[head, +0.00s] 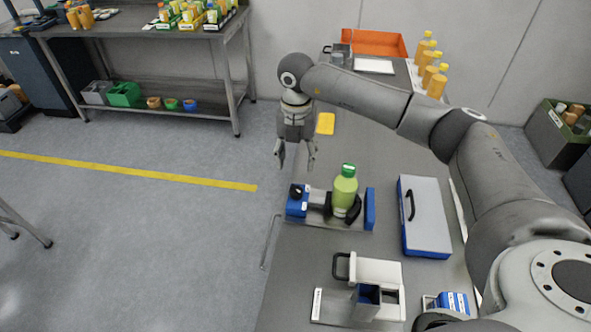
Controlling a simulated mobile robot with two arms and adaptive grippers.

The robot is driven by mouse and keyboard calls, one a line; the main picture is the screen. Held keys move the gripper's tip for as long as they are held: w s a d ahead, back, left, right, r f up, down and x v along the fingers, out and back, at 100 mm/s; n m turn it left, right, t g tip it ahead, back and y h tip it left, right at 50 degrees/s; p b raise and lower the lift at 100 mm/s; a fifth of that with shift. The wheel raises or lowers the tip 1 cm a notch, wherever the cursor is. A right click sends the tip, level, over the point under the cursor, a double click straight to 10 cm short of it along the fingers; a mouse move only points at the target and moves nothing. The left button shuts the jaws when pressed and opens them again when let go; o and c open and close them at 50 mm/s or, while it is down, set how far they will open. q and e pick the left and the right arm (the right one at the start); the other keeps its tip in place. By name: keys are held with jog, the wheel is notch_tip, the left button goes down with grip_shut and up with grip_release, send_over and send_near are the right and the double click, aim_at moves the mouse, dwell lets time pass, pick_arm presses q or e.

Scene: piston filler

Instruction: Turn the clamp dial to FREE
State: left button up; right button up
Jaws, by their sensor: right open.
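The clamp (324,218) stands on the grey bench, with a blue block at each end. A black dial (296,190) sits on its left blue block; its marking is too small to read. A green bottle with a green cap (345,190) stands upright between the clamp's black jaws. My right gripper (296,163) is open and empty, fingers pointing down, behind and above the dial and apart from it. My left gripper is not in view.
A blue-and-grey case (425,218) lies right of the clamp. A white device with a dark blue opening (368,290) stands in front. A yellow item (325,123) lies behind the gripper. Several orange bottles (431,70) and an orange tray (375,42) are at the back.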

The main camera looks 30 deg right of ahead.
aim_at(296, 189)
jog(key=f+p, duration=0.1)
jog(key=f, duration=0.1)
jog(key=s+f, duration=0.1)
jog(key=f, duration=0.1)
jog(key=shift+a+f+p, duration=0.2)
jog(key=shift+f+p, duration=0.1)
jog(key=shift+p, duration=0.05)
jog(key=f, duration=0.3)
jog(key=f+p, duration=0.1)
jog(key=f, duration=0.1)
jog(key=shift+w+d+f, duration=0.1)
jog(key=shift+w, duration=0.15)
jog(key=shift+f, duration=0.35)
jog(key=shift+c, duration=0.4)
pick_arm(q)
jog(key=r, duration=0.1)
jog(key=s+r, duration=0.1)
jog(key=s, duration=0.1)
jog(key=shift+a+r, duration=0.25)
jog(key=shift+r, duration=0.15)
pick_arm(e)
jog(key=c, duration=0.9)
